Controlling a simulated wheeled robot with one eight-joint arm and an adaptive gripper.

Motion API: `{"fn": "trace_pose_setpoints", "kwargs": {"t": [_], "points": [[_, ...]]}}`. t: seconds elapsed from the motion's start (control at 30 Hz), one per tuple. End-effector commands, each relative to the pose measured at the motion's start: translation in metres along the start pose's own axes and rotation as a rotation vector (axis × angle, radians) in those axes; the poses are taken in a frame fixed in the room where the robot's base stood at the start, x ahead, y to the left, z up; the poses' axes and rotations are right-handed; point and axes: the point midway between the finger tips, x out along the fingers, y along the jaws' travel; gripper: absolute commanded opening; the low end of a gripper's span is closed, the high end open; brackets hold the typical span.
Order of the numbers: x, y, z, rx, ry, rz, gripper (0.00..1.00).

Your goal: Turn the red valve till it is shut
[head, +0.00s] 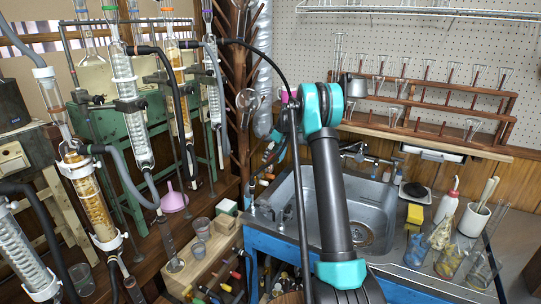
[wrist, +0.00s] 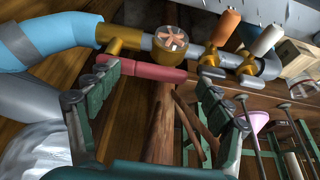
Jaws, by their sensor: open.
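The red valve (wrist: 145,80) shows in the wrist view as a long red lever. It lies nearly level in the picture beside a brass fitting (wrist: 118,38) on a pipe with a blue section. My gripper (wrist: 157,77) is open, with one jaw to the left and one to the right. The lever spans much of the gap between the fingertips, its left end close to the left one. I cannot tell whether they touch. In the head view my arm rises in front of the sink, and I cannot make out the valve or the fingertips clearly.
A round brass sight glass with an orange wheel (wrist: 171,39) sits on the pipe just beyond the lever. Small brass valves (wrist: 248,66) stand to its right. A steel sink (head: 370,205) and a glassware rig (head: 130,90) flank the arm in the head view.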

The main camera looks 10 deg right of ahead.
Motion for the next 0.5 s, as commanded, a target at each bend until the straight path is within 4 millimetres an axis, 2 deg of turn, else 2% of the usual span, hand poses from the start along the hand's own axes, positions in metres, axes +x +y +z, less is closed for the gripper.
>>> {"fn": "trace_pose_setpoints", "kwargs": {"t": [0.1, 0.5], "points": [[-0.0001, 0.0000, 0.0000, 0.000, 0.000, 0.000, 0.77], [-0.0003, 0.0000, 0.0000, 0.000, 0.000, 0.000, 0.27]]}}
